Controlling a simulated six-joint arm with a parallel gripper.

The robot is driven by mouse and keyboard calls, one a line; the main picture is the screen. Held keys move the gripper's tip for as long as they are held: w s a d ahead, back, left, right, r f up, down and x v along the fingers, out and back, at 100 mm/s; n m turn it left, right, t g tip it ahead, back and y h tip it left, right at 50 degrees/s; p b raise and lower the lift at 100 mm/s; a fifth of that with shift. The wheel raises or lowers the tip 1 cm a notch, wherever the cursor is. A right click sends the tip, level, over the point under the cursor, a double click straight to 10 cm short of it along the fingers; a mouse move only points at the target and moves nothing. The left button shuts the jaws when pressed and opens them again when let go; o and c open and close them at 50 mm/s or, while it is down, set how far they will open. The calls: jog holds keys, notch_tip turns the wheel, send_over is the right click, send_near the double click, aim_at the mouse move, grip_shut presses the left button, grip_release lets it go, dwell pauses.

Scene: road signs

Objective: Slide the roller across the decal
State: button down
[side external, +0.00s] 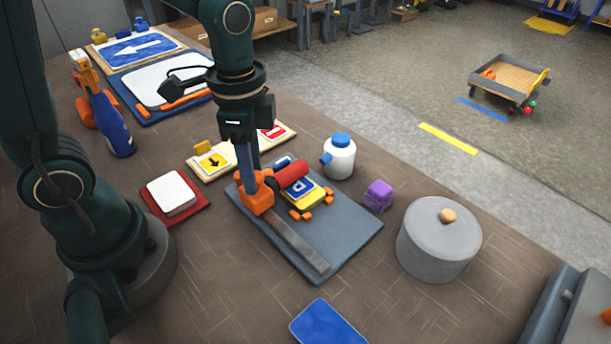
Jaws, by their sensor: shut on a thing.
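The roller has a red cylinder (291,175), an orange bracket and a blue-grey upright handle. My gripper (246,138) is shut on the top of this handle, with the roller hanging below it. The red cylinder is at the far-left edge of a small yellow block with orange feet. A blue decal (299,187) with a white symbol lies on top of the block. The cylinder covers part of that edge, and I cannot tell if it presses on the decal. The block is on a grey mat (345,238), beside a dark grey flat bar (296,245).
A white bottle with a blue cap (339,157) and a purple block (378,195) stand right of the mat. A round grey container (438,240) is further right. A red tray with a white pad (173,195) is left. A blue panel (328,325) lies in front.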

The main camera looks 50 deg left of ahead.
jog(key=shift+w+a, duration=0.15)
jog(key=shift+a, duration=0.1)
jog(key=c, duration=0.8)
grip_release()
jog(key=o, duration=0.3)
jog(key=shift+r, duration=2.6)
jog(key=shift+r, duration=0.1)
jog(key=shift+r, duration=0.3)
jog(key=s+r+n+t, duration=0.2)
jog(key=s+n+t, duration=0.3)
jog(key=n, duration=0.4)
jog(key=shift+s+a+t, duration=0.15)
jog(key=shift+s+t, duration=0.15)
jog(key=shift+s, duration=0.1)
